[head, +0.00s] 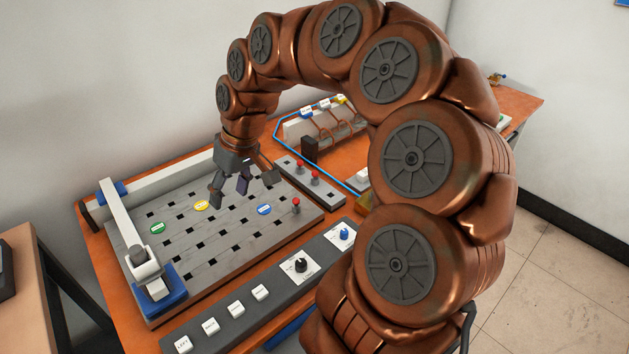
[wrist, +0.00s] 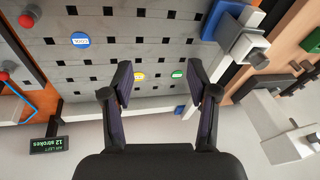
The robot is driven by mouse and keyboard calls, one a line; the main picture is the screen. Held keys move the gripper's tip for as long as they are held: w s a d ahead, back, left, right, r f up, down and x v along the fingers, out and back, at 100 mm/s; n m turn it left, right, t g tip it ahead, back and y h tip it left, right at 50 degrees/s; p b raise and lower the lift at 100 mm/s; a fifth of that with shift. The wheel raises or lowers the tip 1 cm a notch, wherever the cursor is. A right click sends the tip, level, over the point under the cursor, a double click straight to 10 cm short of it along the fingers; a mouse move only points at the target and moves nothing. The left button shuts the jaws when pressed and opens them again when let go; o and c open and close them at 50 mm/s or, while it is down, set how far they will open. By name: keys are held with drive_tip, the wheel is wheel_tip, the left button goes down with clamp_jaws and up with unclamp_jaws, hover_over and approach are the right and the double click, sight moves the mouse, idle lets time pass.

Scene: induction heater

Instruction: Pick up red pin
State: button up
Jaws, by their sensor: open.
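One red pin (head: 296,204) stands upright at the right corner of the slotted grey plate (head: 181,258). Two more red pins, one at the back (head: 299,166) and one nearer (head: 315,177), stand in a grey strip behind the plate's right side. In the wrist view, one red pin (wrist: 27,20) shows at the upper left and another red pin (wrist: 4,76) at the left edge. My gripper (head: 243,192) is open and empty, pointing down over the rear part of the plate, left of the pins. It also shows open in the wrist view (wrist: 160,84).
Green (head: 157,228), yellow (head: 201,205) and blue (head: 264,209) discs lie on the plate. A white bar with a blue clamp (head: 160,285) runs along its left. A grey panel (head: 213,309) with buttons and knobs lies in front. A wired block (head: 331,125) stands behind.

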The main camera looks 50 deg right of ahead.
drive_tip(key=w+d+f+m+t, duration=0.1)
drive_tip(key=w+d, duration=0.3)
drive_tip(key=d, duration=0.4)
drive_tip(key=m+t+h, duration=0.2)
drive_tip(key=m, duration=0.2)
hover_over(317, 172)
drive_tip(key=s, duration=0.2)
wheel_tip(317, 172, down, 9)
drive_tip(key=shift+s+f+p+x, duration=0.15)
drive_tip(key=shift+p+x, duration=0.45)
drive_tip(key=shift+x, duration=1.2)
drive_tip(key=shift+s+f+p+x, duration=0.1)
drive_tip(key=shift+s+p+x, duration=0.35)
drive_tip(key=shift+x, duration=1.4)
drive_tip(key=shift+w+d, duration=0.15)
drive_tip(key=shift+w, duration=0.05)
drive_tip(key=shift+c, duration=0.2)
drive_tip(key=shift+r, duration=0.1)
clamp_jaws()
